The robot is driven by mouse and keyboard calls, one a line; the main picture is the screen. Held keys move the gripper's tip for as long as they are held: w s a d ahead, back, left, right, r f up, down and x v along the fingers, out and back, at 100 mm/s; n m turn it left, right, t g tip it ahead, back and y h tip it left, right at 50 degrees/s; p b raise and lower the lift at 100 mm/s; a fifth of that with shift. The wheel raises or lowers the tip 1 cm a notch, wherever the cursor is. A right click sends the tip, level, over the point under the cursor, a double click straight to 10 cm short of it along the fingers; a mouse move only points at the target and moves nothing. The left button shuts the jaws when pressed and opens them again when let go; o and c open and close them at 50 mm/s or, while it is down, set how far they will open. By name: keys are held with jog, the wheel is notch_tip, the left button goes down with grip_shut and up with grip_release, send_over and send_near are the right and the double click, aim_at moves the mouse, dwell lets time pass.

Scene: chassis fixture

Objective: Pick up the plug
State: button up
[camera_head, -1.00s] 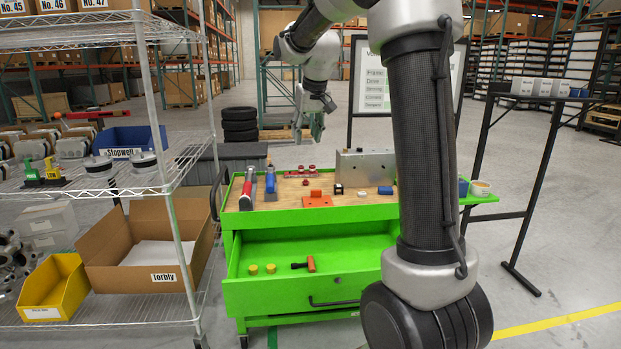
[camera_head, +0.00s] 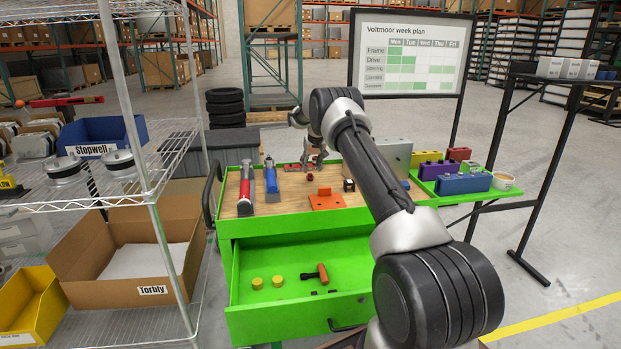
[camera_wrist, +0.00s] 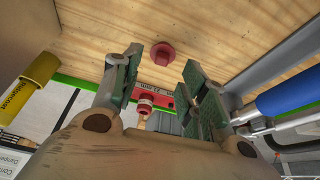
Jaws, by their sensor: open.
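A small red plug (camera_head: 309,177) sits on the wooden top of the green cart, just below my gripper (camera_head: 313,161). In the wrist view the red plug (camera_wrist: 162,53) stands on the wood, beyond and roughly between the two fingertips. My gripper (camera_wrist: 163,80) is open, with nothing between its fingers. A second red piece with a white band (camera_wrist: 146,104) shows farther off, by a red strip (camera_wrist: 181,97). In the head view, a red holder (camera_head: 292,167) is partly hidden behind my gripper.
An orange block (camera_head: 326,202), a small black block (camera_head: 348,185) and a grey metal block (camera_head: 396,152) stand close by.

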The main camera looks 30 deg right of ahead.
aim_at(310, 174)
jog(key=x, duration=0.5)
jog(key=shift+s+a, duration=0.1)
jog(key=c, duration=0.4)
jog(key=shift+c, duration=0.2)
